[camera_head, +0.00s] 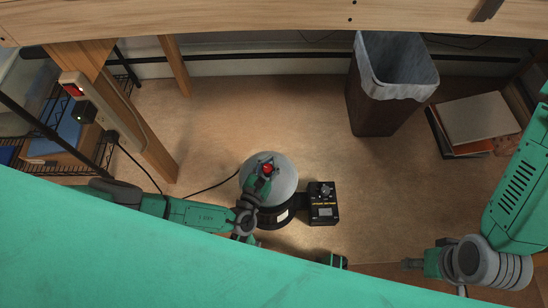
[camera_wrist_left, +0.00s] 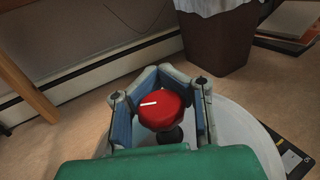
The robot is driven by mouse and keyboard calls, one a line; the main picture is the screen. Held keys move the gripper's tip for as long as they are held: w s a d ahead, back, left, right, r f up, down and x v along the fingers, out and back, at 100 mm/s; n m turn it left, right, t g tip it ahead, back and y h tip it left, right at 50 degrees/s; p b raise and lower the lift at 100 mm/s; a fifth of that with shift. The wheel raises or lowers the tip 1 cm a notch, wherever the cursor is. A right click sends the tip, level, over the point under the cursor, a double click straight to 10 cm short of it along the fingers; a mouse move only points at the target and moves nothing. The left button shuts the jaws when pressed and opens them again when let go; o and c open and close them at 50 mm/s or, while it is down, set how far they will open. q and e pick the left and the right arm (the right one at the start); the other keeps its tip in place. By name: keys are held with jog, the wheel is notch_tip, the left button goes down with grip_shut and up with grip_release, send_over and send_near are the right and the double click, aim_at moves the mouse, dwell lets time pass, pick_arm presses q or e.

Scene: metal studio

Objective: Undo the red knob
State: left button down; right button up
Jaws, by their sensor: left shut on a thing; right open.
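The red knob (camera_head: 267,169) sits on top of a round pale grey lid (camera_head: 287,180) on a dark cylindrical body. My left gripper (camera_head: 264,172) reaches the knob from the front, over the lid. In the left wrist view, the knob (camera_wrist_left: 162,110) has a white mark on its top and a dark stem below. The left gripper's fingers (camera_wrist_left: 160,108) are shut around the knob, one on each side. My right gripper (camera_head: 412,264) is at the lower right, away from the device, and open; its fingers are small in view.
A black box (camera_head: 322,204) adjoins the device's right side. A cable runs left from the device to a power strip on a wooden leg (camera_head: 140,125). The floor between is clear.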

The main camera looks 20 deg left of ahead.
pick_arm(q)
jog(key=n+y, duration=0.2)
jog(key=y, duration=0.2)
jog(key=shift+s+a+f+n+y, duration=0.2)
jog(key=shift+s+a+n+y, duration=0.05)
jog(key=shift+a+n+y, duration=0.15)
jog(key=n+y, duration=0.2)
jog(key=y, duration=0.2)
jog(key=shift+s+a+n+g+b, duration=0.1)
jog(key=shift+a+n+g+b, duration=0.2)
jog(key=shift+n+b, duration=0.1)
jog(key=n+g+y+b, duration=0.1)
jog(key=y, duration=0.1)
jog(key=n+g+y, duration=0.1)
jog(key=n+y, duration=0.1)
jog(key=shift+s+a+f+b, duration=0.1)
jog(key=shift+s+a+b, duration=0.1)
jog(key=shift+b, duration=0.15)
jog(key=shift+s+a+n+g+y+b, duration=0.15)
jog(key=shift+n+g+y+b, duration=0.6)
jog(key=shift+n+g+y, duration=0.65)
jog(key=shift+y, duration=0.3)
jog(key=c, duration=1.4)
grip_release()
jog(key=shift+r, duration=0.2)
jog(key=shift+o, duration=0.2)
